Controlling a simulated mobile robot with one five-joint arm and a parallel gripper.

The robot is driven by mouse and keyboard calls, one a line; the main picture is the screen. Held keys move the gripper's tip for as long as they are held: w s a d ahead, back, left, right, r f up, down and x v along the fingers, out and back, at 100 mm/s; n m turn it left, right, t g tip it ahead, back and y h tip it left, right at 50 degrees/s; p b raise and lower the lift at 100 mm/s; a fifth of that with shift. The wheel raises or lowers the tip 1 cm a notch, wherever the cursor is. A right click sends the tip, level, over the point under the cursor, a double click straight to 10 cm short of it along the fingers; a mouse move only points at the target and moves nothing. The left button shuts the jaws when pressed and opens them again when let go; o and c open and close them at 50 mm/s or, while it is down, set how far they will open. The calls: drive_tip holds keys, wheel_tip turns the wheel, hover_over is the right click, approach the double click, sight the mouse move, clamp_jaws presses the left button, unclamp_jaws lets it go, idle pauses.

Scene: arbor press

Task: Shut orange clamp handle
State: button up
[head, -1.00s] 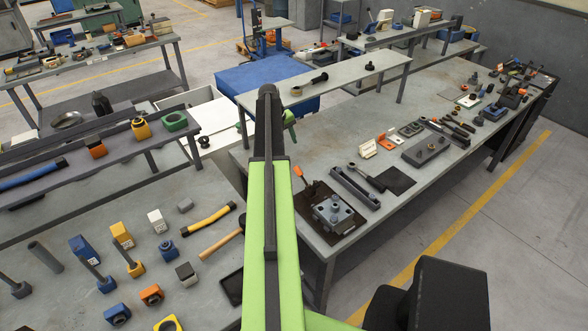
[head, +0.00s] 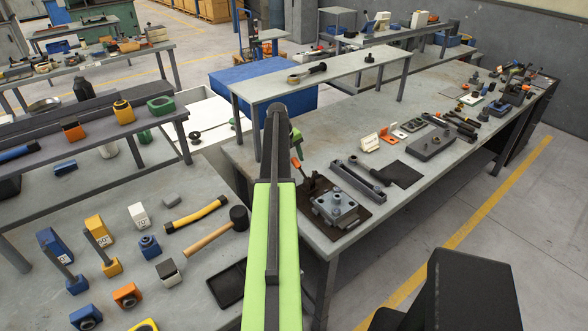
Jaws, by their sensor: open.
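The orange clamp handle (head: 296,163) stands up at a slant near the left edge of the right-hand bench, just right of my arm. Its dark clamp body (head: 314,183) sits at the back left of a dark base plate (head: 355,225). A grey metal block with studs (head: 335,208) is on the same plate. My green and black arm reaches forward up the middle of the head view and covers the area just left of the handle. My gripper's fingers are hidden behind the arm, so their distance from the handle does not show.
Right of the clamp lie a long grey bar (head: 351,184), a dark paddle-like tool (head: 402,174) and a grey block (head: 430,145). A raised shelf (head: 340,75) stands behind. The left bench holds a mallet (head: 215,232) and several coloured blocks. Clear floor lies right.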

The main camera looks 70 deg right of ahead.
drive_tip(key=shift+c, duration=0.5)
clamp_jaws()
drive_tip(key=shift+a, duration=0.1)
idle(0.8)
